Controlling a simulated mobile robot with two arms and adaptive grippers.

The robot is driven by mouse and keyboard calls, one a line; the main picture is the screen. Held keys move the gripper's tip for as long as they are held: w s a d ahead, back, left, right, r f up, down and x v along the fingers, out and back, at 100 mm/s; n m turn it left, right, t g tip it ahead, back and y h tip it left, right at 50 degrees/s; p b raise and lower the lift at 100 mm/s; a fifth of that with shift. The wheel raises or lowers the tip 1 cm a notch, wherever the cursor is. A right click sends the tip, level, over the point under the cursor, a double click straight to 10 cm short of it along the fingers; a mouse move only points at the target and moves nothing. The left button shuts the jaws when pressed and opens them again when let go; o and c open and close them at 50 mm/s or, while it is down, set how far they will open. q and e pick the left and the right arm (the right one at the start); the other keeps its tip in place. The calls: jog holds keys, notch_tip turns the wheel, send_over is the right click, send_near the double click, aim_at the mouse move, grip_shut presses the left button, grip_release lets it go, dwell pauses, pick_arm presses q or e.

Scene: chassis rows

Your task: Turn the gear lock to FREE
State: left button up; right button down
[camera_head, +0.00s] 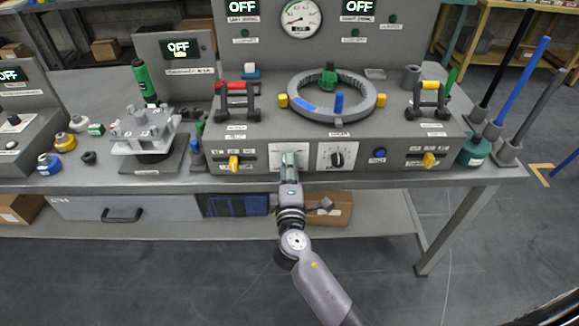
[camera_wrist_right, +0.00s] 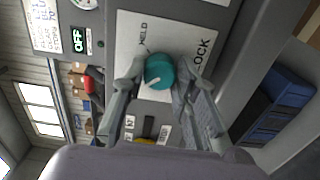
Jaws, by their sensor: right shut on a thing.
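The gear lock is a teal round knob (camera_wrist_right: 159,71) on a white plate (camera_wrist_right: 187,29) marked HELD and LOCK in the right wrist view. A pale mark on the knob's face points roughly toward the lower left in that view. My right gripper (camera_wrist_right: 165,80) has its fingers on both sides of the knob and is shut on it. In the head view my right gripper (camera_head: 289,162) reaches the front panel and hides the knob, while its white plate (camera_head: 274,150) shows beside it. The word FREE is not visible. My left gripper is not in view.
A black dial (camera_head: 337,158) sits just right of the gear lock. Yellow levers (camera_head: 233,163) and (camera_head: 429,160) flank the panel, with a blue button (camera_head: 378,155) between. A grey ring (camera_head: 332,97) lies on top of the console. The floor in front is open.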

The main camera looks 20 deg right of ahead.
jog(key=shift+n, duration=0.3)
jog(key=c, duration=1.2)
grip_release()
jog(key=shift+c, duration=0.2)
jog(key=v, duration=1.2)
